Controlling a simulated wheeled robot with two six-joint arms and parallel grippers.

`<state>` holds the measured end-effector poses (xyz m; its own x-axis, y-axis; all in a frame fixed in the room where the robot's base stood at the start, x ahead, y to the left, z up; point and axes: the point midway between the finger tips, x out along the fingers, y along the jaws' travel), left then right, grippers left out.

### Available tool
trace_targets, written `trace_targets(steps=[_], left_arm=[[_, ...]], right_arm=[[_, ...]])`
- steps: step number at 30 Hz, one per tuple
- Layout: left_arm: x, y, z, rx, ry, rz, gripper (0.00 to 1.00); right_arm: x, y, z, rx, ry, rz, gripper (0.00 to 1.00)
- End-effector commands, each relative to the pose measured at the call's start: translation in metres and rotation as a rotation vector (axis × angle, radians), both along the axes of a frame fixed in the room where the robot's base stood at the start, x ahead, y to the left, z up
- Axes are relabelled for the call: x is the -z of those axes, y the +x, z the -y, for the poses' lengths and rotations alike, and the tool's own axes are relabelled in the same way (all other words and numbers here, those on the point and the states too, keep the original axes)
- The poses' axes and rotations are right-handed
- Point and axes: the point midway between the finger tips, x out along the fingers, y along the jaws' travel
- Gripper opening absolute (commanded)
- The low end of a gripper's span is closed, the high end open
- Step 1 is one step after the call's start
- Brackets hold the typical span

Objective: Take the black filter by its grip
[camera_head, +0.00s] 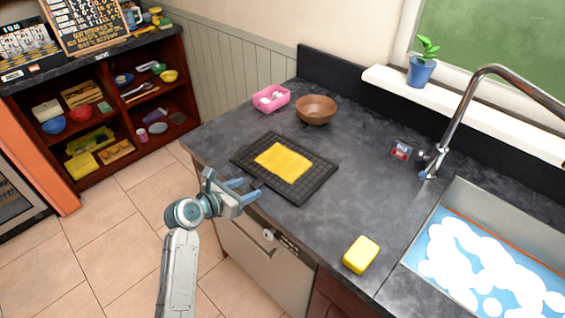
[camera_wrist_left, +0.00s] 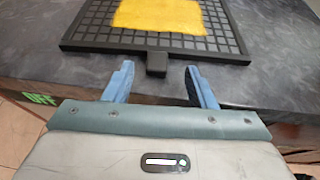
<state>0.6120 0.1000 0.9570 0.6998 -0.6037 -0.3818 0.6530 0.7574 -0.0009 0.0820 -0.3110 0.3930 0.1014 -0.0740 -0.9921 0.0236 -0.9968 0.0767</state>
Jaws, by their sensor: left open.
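The black filter (camera_head: 315,184) is a flat grid lying on the dark counter, with a yellow cloth (camera_head: 284,162) on top of it. In the left wrist view the filter (camera_wrist_left: 85,35) shows its near edge, and its short black grip (camera_wrist_left: 157,63) sticks out toward me. My left gripper (camera_head: 251,190) is open and empty at the counter's front edge. In the left wrist view its two blue fingers (camera_wrist_left: 160,80) stand just short of the grip, one to each side of its line, not touching it. My right gripper is not in view.
A brown bowl (camera_head: 316,110) and a pink container (camera_head: 270,98) stand behind the filter. A yellow sponge (camera_head: 361,254) lies near the front edge, left of the foamy sink (camera_head: 449,200). A dishwasher front (camera_head: 262,262) is below the counter.

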Motion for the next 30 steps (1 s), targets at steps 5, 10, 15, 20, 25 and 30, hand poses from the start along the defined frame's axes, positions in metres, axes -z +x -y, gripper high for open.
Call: trace_targets(steps=[5,10,15,20,25,30], left_arm=[[0.008,0.021,0.014,0.000,-0.002,-0.001,0.51],[0.014,0.029,0.021,0.000,0.001,0.001,0.51],[0.015,0.029,0.021,-0.001,0.001,0.001,0.51],[0.014,0.029,0.021,-0.001,0.001,0.001,0.27],[0.014,0.029,0.021,-0.001,0.001,0.001,0.00],[0.014,0.029,0.021,-0.001,0.001,0.001,0.00]], right_arm=[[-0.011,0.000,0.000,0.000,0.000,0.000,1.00],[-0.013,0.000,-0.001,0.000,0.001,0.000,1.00],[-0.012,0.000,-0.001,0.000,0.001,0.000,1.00],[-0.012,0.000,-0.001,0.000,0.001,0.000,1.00],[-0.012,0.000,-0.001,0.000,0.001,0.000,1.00],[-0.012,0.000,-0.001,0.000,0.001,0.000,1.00]])
